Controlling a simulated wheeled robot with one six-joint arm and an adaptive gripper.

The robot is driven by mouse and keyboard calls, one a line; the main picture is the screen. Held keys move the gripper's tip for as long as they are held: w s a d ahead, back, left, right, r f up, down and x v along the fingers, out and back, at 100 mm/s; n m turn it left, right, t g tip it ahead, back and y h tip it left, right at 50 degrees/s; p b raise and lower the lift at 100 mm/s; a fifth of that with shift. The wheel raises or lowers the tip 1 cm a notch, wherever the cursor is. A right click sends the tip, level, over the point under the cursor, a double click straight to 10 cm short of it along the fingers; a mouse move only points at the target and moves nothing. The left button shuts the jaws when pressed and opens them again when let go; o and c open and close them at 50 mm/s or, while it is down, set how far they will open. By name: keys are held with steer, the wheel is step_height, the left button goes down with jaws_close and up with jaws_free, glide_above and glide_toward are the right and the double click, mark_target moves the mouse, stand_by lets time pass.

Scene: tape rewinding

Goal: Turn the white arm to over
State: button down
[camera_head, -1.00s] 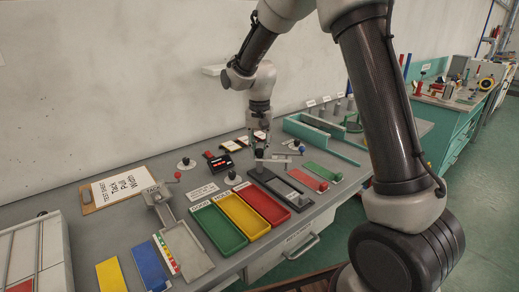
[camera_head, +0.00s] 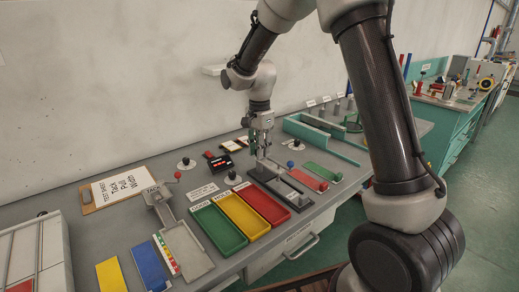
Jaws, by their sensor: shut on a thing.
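My gripper (camera_head: 262,154) points down over the rear end of a dark grey slotted fixture (camera_head: 299,203) in the middle of the bench. It is shut on the small white arm (camera_head: 266,162) at the fixture's rear. My fingers hide most of that arm, so its exact angle is hard to tell. No pale bar sticks out to the right of the fingers.
Green, yellow and red trays (camera_head: 217,228) lie left of the fixture. A red strip (camera_head: 307,180), a green strip (camera_head: 323,172) and a blue knob (camera_head: 290,164) are to its right. A teal frame (camera_head: 315,132) stands behind. A clipboard (camera_head: 122,188) lies at left.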

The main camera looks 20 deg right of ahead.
steer(key=shift+m, duration=0.3)
steer(key=c, duration=1.5)
jaws_free()
steer(key=shift+r, duration=0.1)
step_height(320, 180, up, 12)
steer(key=shift+f, duration=0.1)
